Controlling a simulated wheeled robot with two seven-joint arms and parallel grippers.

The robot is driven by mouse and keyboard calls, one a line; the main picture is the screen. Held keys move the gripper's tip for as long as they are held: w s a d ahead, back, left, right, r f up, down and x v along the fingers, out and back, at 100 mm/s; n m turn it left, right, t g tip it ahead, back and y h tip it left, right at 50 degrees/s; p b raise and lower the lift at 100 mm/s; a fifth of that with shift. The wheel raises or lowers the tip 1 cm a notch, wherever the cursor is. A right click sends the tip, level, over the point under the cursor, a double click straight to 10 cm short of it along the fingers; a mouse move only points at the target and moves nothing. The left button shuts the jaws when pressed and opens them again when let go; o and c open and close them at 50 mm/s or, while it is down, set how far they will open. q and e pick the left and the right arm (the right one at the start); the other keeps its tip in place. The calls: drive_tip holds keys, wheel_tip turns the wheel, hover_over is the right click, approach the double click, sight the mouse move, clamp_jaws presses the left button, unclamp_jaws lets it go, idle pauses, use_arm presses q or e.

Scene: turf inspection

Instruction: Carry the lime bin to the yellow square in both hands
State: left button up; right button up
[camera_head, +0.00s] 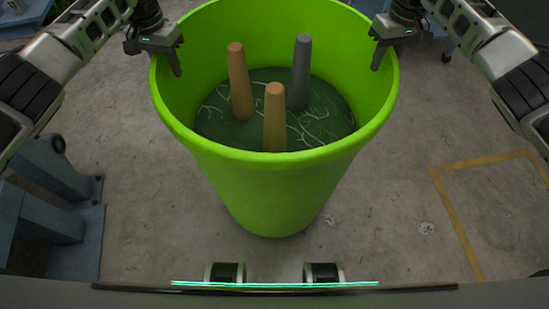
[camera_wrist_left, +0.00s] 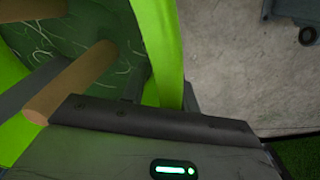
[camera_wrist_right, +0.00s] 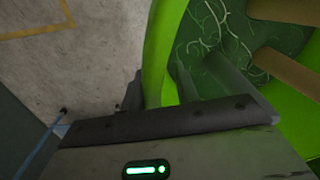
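The lime bin (camera_head: 275,190) stands upright in the middle of the head view, in front of me. My left gripper (camera_head: 170,55) is at its left rim and my right gripper (camera_head: 382,50) at its right rim. Each has one finger inside the wall and one outside, and looks shut on the rim. The rim also shows between the fingers in the left wrist view (camera_wrist_left: 162,50) and right wrist view (camera_wrist_right: 158,50). I cannot tell whether the bin's base touches the floor. The yellow square (camera_head: 455,220) is an outline on the floor at the right, partly cut off.
Inside the bin are two tan pegs (camera_head: 240,85) and a grey peg (camera_head: 301,75) on a dark green, veined surface (camera_head: 325,115). Blue-grey equipment (camera_head: 50,210) stands at the left. The concrete floor (camera_head: 385,220) between bin and square looks clear.

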use_arm(q)
clamp_jaws()
use_arm(e)
clamp_jaws()
drive_tip(key=shift+d+r, duration=0.1)
drive_tip(key=shift+d, duration=0.05)
idle(0.8)
